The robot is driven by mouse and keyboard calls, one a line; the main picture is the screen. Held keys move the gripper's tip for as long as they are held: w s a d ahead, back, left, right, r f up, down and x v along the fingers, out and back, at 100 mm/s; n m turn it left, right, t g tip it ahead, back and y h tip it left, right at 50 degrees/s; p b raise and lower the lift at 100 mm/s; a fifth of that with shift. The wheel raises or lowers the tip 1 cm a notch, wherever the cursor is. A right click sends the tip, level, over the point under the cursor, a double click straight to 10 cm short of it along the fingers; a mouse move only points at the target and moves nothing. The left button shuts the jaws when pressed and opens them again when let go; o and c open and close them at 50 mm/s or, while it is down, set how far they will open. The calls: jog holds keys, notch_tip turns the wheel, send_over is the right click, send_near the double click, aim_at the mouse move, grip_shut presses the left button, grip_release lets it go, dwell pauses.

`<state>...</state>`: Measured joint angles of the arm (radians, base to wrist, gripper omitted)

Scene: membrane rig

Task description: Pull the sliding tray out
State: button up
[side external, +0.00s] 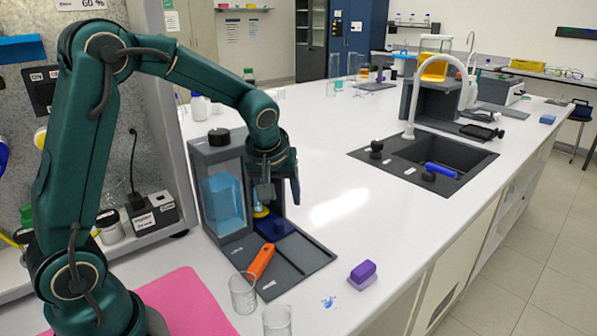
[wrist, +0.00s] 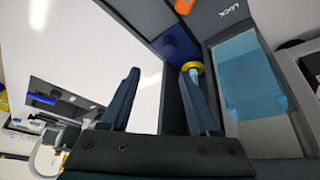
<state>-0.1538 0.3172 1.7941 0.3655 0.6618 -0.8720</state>
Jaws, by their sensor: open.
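The membrane rig (side external: 218,150) is a grey stand with a clear tank of blue liquid (side external: 223,200) and a black cap. A dark blue piece (side external: 275,229), which looks like the sliding tray, sits low in the rig at the inner end of its grey base. It also shows in the wrist view (wrist: 178,44). A yellow ring (side external: 260,211) on a light blue stem is above it, partly hidden by a finger in the wrist view. My gripper (side external: 279,195) is open and empty, fingers pointing down, in front of the tank and above the blue piece.
An orange handle (side external: 261,262) lies on the base's left edge; a LOCK label (wrist: 235,11) is near it. Two clear beakers (side external: 243,293) and a purple block (side external: 362,274) are in front. A sink (side external: 425,165) is right; the white bench between is clear.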

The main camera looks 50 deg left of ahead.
aim_at(280, 222)
jog(key=f, duration=0.3)
jog(key=shift+s+a+f+g, duration=0.1)
jog(key=shift+s+a+g, duration=0.1)
jog(key=shift+a+g, duration=0.2)
jog(key=shift+x, duration=2.3)
grip_shut()
jog(key=shift+d, duration=0.1)
